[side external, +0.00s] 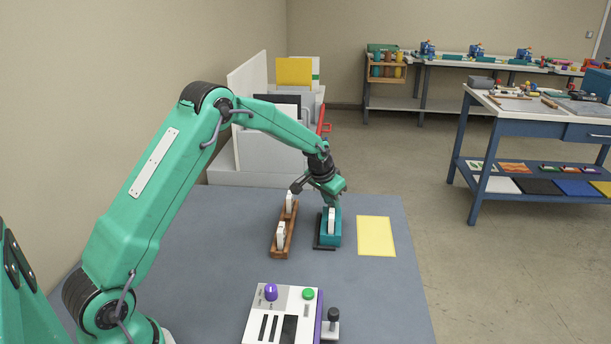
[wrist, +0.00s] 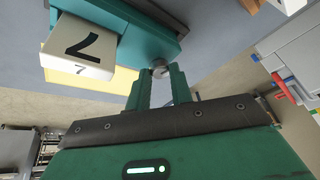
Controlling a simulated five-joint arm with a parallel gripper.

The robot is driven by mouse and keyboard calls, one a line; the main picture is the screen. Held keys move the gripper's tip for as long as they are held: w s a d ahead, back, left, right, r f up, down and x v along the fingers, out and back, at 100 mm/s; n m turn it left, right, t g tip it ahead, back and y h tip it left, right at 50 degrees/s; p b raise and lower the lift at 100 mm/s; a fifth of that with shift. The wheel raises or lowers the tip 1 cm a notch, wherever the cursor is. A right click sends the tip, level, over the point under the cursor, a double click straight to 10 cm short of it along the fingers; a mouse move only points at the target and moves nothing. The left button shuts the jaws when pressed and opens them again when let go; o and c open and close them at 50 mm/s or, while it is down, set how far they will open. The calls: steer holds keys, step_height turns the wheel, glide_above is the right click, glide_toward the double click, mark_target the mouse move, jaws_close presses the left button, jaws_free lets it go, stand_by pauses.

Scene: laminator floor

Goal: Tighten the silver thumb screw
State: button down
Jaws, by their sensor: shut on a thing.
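The silver thumb screw (wrist: 162,68) shows in the wrist view at the end face of a teal holder (wrist: 140,14). My gripper (wrist: 162,80) has its two green fingers closed around the screw's head. The holder carries a white block (wrist: 78,50) marked with a black 7. In the side view my gripper (side external: 328,192) points down at the far end of the teal holder (side external: 330,238), which stands on the grey table with a white block (side external: 331,220) in it. The screw is hidden there, and how far it is turned in cannot be told.
A wooden rack (side external: 280,243) with several white blocks stands just left of the holder. A yellow sheet (side external: 376,236) lies to its right. A white machine (side external: 262,318) with a purple knob and green button is at the front. Grey trays (side external: 258,150) stand behind the table.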

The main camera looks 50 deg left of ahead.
steer(key=shift+s+a+f, duration=0.1)
steer(key=shift+s+f, duration=0.05)
steer(key=shift+f, duration=0.1)
steer(key=c, duration=1.2)
jaws_free()
steer(key=shift+c, duration=0.2)
steer(key=shift+r, duration=0.1)
steer(key=shift+r, duration=0.1)
steer(key=shift+v, duration=3.75)
steer(key=shift+o, duration=0.3)
